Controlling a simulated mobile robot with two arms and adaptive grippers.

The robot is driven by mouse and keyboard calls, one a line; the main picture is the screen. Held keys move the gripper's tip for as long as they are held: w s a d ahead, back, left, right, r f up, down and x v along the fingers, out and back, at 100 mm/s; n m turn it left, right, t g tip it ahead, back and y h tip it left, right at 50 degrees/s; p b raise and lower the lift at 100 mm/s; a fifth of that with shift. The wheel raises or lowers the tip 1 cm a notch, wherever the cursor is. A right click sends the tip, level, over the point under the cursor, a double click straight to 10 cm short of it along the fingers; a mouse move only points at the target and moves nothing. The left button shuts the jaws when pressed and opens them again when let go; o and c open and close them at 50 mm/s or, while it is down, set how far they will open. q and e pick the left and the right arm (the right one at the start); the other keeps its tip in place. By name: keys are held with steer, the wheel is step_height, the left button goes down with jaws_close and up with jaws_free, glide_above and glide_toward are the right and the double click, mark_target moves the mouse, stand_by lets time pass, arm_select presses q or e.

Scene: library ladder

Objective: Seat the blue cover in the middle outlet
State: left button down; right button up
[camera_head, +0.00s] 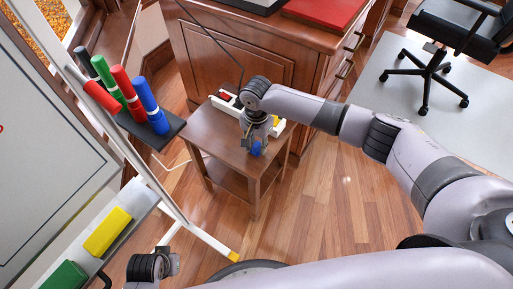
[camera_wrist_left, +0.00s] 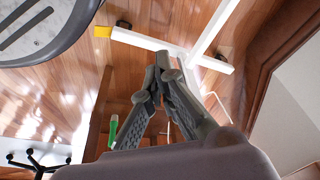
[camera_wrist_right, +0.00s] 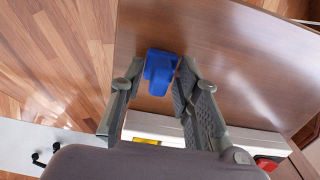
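The blue cover (camera_head: 256,149) is at the front of the small wooden table, near its front edge. In the right wrist view the blue cover (camera_wrist_right: 160,72) sits between the fingertips of my right gripper (camera_wrist_right: 160,66), one finger on each side. I cannot tell whether the fingers press on it or whether it touches the tabletop. In the head view my right gripper (camera_head: 256,143) points down over the table. The white power strip (camera_head: 242,110) lies behind it, partly hidden by my arm. My left gripper (camera_wrist_left: 163,68) has its fingertips together and is empty, away from the table.
The strip carries a red part (camera_head: 224,96) and a yellow part (camera_head: 277,122). The table (camera_head: 213,137) stands against a wooden desk (camera_head: 235,65). A whiteboard stand (camera_head: 165,190) with a marker holder (camera_head: 160,134) is at the left. The tabletop around the cover is clear.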

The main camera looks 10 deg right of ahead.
jaws_close()
